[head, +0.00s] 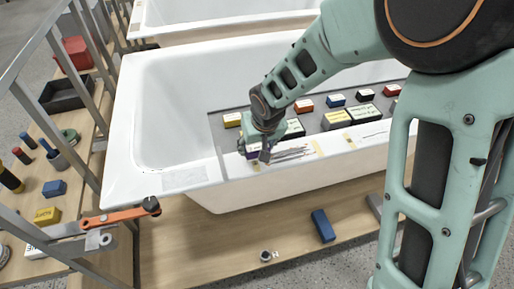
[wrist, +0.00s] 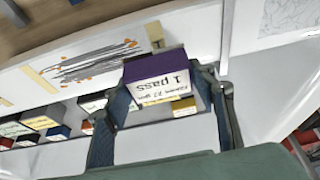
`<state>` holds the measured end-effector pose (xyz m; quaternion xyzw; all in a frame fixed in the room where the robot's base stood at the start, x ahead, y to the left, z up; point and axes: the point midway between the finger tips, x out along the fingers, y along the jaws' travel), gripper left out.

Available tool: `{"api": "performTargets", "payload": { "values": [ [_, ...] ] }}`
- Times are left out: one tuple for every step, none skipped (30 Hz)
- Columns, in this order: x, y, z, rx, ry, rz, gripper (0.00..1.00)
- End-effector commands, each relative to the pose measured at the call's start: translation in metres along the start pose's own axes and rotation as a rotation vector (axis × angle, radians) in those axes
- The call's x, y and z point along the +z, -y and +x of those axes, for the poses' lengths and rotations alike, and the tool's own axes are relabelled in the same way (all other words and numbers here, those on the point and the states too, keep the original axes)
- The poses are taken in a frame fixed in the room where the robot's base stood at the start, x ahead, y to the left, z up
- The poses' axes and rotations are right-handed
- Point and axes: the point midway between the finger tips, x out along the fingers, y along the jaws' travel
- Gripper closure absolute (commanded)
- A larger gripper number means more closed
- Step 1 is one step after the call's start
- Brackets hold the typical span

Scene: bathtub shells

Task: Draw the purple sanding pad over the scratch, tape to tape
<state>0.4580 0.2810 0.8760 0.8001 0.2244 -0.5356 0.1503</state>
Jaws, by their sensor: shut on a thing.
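The purple sanding pad (wrist: 154,68) has a white label reading "1 pass". My gripper (wrist: 165,75) is shut on it, one finger on each side. In the head view my gripper (head: 262,145) is over the near rim of the white tub, with the pad (head: 252,154) partly hidden. The scratch (wrist: 95,62) is a band of dark lines with orange specks on the rim. One tape strip (wrist: 155,35) is beside the pad; the other tape (wrist: 41,80) is at the scratch's far end. I cannot tell whether the pad touches the rim.
A grey tray (head: 219,122) across the tub holds several labelled blocks behind my gripper. A pale patch (head: 185,178) is on the rim to the left. An orange-handled tool (head: 118,216) is by the tub's left corner. A blue block (head: 323,226) lies on the wooden platform below.

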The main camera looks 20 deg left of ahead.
Motion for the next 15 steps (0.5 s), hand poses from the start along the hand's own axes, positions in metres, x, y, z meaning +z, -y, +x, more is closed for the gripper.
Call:
{"api": "performTargets", "payload": {
  "values": [
    [-0.004,0.000,-0.006,0.000,-0.001,0.001,0.71],
    [-0.005,0.000,-0.008,0.000,-0.002,0.001,0.71],
    [-0.007,0.000,-0.010,0.000,-0.002,0.001,0.71],
    [-0.008,0.000,-0.012,0.000,-0.002,0.001,0.71],
    [-0.009,0.000,-0.014,0.000,-0.003,0.002,0.71],
    [-0.011,0.000,-0.016,0.000,-0.003,0.002,0.71],
    [-0.012,0.000,-0.018,0.000,-0.003,0.002,0.71],
    [-0.013,0.000,-0.020,0.000,-0.003,0.002,0.71],
    [-0.015,-0.001,-0.022,0.001,-0.003,0.003,0.71],
    [-0.016,-0.001,-0.024,0.001,-0.003,0.003,0.71],
    [-0.017,-0.001,-0.026,0.001,-0.002,0.003,0.71],
    [-0.018,-0.001,-0.028,0.001,-0.002,0.003,0.71],
    [-0.019,-0.001,-0.029,0.001,-0.002,0.003,0.71],
    [-0.020,-0.001,-0.030,0.001,-0.002,0.003,0.71],
    [-0.021,-0.001,-0.032,0.001,-0.002,0.003,0.71]
  ]
}}
